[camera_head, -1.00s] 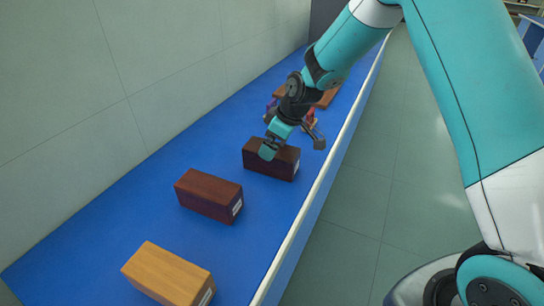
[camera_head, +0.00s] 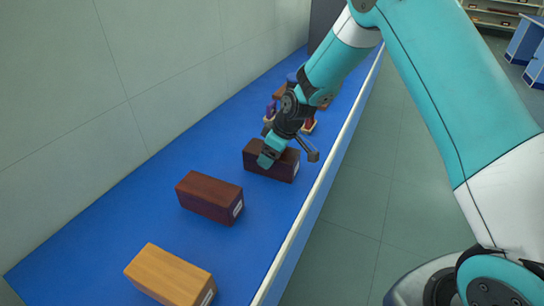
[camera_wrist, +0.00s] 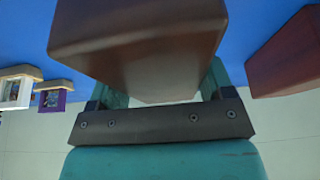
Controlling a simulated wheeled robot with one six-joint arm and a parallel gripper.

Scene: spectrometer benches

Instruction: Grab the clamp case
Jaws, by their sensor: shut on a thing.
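A dark brown box (camera_head: 279,166) with a small white label stands on the blue bench top; its label is too small to read, so I cannot tell whether it is the clamp case. My gripper (camera_head: 268,158) is shut on this box from above, with its fingers down its sides. In the wrist view the same brown box (camera_wrist: 140,45) fills the space between the fingers. I cannot see clearly whether it is clear of the bench. My gripper hides part of its top.
A red-brown box (camera_head: 208,196) and a light wooden box (camera_head: 168,274) stand nearer on the bench (camera_head: 120,215). Small items on wooden bases (camera_head: 309,125) sit behind my gripper. The wall is at left; open floor (camera_head: 350,215) lies right of the bench edge.

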